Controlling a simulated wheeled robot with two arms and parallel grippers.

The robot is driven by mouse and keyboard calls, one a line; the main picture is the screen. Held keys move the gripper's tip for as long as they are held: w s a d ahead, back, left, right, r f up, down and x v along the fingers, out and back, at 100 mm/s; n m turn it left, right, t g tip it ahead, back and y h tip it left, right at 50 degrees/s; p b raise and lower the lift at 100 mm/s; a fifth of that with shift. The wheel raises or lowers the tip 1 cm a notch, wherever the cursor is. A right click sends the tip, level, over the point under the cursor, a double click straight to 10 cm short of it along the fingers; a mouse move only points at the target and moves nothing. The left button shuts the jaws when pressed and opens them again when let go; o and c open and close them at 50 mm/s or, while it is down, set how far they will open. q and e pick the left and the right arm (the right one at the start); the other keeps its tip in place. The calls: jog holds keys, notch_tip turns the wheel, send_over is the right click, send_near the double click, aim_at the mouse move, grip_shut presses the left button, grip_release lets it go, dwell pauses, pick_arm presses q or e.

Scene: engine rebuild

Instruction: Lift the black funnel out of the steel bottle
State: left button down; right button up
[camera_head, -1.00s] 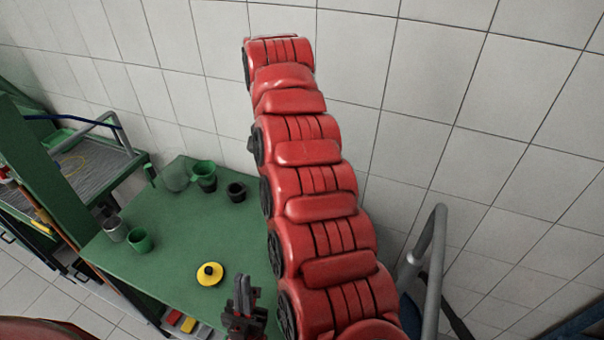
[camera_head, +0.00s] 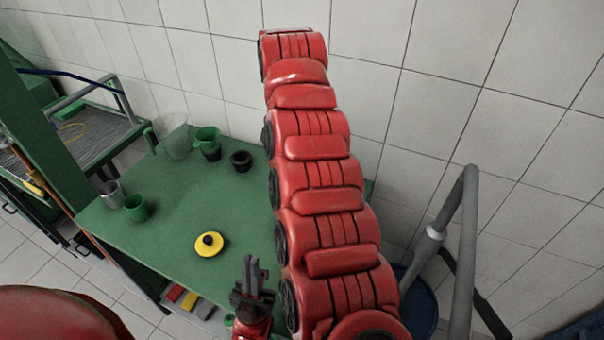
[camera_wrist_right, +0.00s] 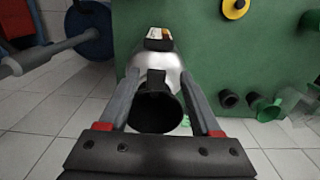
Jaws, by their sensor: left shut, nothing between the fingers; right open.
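The black funnel (camera_wrist_right: 158,110) shows in the right wrist view, its dark round mouth toward the camera and a small black tab on its rim. My left gripper (camera_head: 252,276) is shut and empty near the table's front edge in the head view. Funnel, bottle and right gripper do not show in the head view.
The green table (camera_head: 170,225) holds a yellow disc with a black knob (camera_head: 209,244), green cups (camera_head: 137,207), a black cup (camera_head: 241,161) and a clear vessel (camera_head: 173,138). A grey tubular rail (camera_head: 462,250) stands at right. The table's middle is largely clear.

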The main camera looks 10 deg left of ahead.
jog(key=shift+f, duration=0.15)
jog(key=f+p, duration=0.3)
jog(key=f, duration=0.1)
jog(key=shift+w+d+f, duration=0.1)
jog(key=shift+w+d, duration=0.05)
jog(key=shift+d, duration=0.15)
jog(key=shift+f, duration=0.4)
grip_shut()
